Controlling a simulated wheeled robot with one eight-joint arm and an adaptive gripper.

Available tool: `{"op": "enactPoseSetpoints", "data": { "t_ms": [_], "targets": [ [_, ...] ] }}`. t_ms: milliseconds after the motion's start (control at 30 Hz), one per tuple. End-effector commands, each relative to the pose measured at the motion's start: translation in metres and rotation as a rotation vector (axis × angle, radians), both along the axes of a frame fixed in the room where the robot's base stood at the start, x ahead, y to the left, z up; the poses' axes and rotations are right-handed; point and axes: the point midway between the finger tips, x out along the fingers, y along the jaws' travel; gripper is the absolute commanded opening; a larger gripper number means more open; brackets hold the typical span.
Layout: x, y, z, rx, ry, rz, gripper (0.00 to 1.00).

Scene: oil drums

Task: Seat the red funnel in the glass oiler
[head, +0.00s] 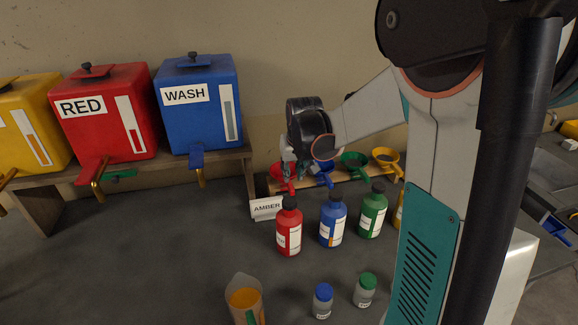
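The red funnel (277,172) is at the left end of a low wooden rack (330,183) by the back wall, partly hidden by my gripper. My gripper (290,170) points down over the red funnel, with its fingers at the funnel's level. I cannot tell whether they touch it or are open or shut. I cannot pick out a glass oiler for certain. A clear vessel holding amber liquid (245,300) stands at the front, cut off by the lower edge.
A blue funnel (325,179), green funnel (354,160) and yellow funnel (386,157) share the rack. Red (289,232), blue (332,222) and green (372,215) bottles stand before it. Blue-capped (322,303) and green-capped (365,292) jars are nearer. The AMBER sign (264,208) stands left.

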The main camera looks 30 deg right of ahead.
Motion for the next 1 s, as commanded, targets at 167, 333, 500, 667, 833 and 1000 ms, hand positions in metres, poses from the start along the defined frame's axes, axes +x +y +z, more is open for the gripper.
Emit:
{"op": "enactPoseSetpoints", "data": {
  "t_ms": [167, 333, 500, 667, 833, 1000],
  "targets": [
    [0.013, -0.004, -0.033, 0.000, 0.000, 0.001, 0.23],
    [0.024, -0.007, -0.060, 0.000, 0.000, 0.001, 0.23],
    [0.032, -0.009, -0.080, -0.001, -0.001, 0.001, 0.23],
    [0.035, -0.010, -0.089, -0.001, -0.001, 0.001, 0.23],
    [0.037, -0.010, -0.091, -0.001, -0.001, 0.001, 0.23],
    [0.036, -0.010, -0.091, -0.001, -0.001, 0.001, 0.23]
  ]
}}
